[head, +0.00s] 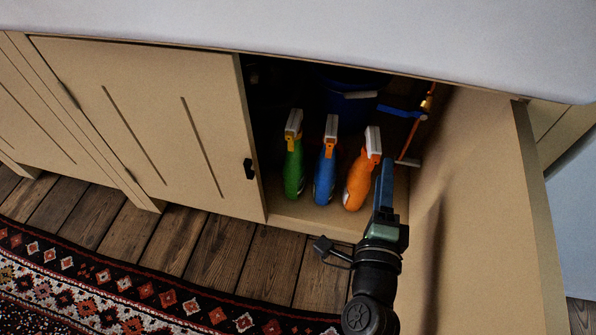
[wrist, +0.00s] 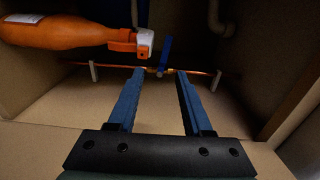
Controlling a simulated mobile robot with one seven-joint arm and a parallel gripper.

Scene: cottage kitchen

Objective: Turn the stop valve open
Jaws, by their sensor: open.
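The stop valve has a blue lever (head: 398,111) and sits on a copper pipe (head: 426,103) at the back right inside the open cabinet. In the wrist view the blue lever (wrist: 165,52) stands up, crosswise to the pipe (wrist: 197,71), just beyond my fingertips. My gripper (head: 384,168) is inside the cabinet opening, right of the orange bottle. In the wrist view my gripper (wrist: 160,84) is open and empty, its two blue fingers pointing at the valve. I see no contact with the lever.
Green (head: 293,172), blue (head: 325,174) and orange (head: 358,180) spray bottles stand left of my gripper. The orange bottle's nozzle (wrist: 145,43) is close to the lever in the wrist view. A dark blue bucket (head: 345,98) is behind. The open door (head: 480,210) bounds the right.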

